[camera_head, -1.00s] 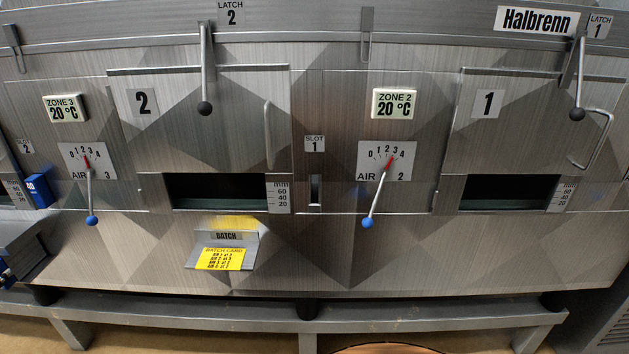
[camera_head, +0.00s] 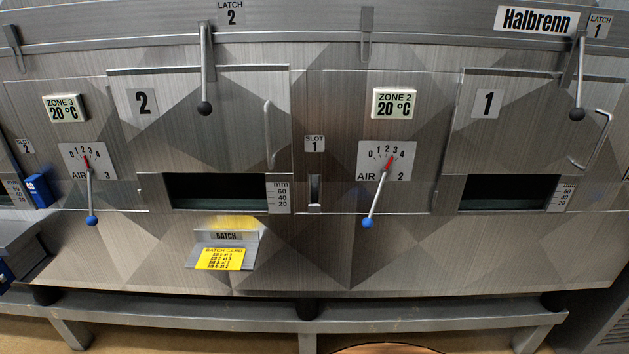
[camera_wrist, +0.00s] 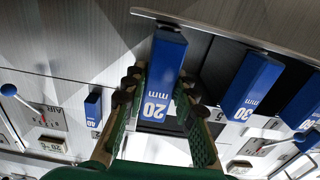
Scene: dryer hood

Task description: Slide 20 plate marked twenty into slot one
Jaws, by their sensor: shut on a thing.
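The blue plate marked 20 mm (camera_wrist: 162,70) is upright in the wrist view, between the green fingers of my gripper (camera_wrist: 158,95). The gripper is shut on it. Its far end is near a pale rail, and I cannot tell whether it touches the rail. Slot one (camera_head: 315,190) is a narrow upright opening under the SLOT 1 label (camera_head: 315,144) in the head view, with no blue plate seen in it. My gripper is not clearly visible in the head view.
A blue 30 mm plate (camera_wrist: 250,85) and another blue plate (camera_wrist: 302,100) stand right of the held one. A blue 40 plate (camera_head: 38,190) sits below the SLOT 2 label. The AIR 2 lever (camera_head: 375,195) is right of slot one. A batch card holder (camera_head: 222,250) juts out lower left.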

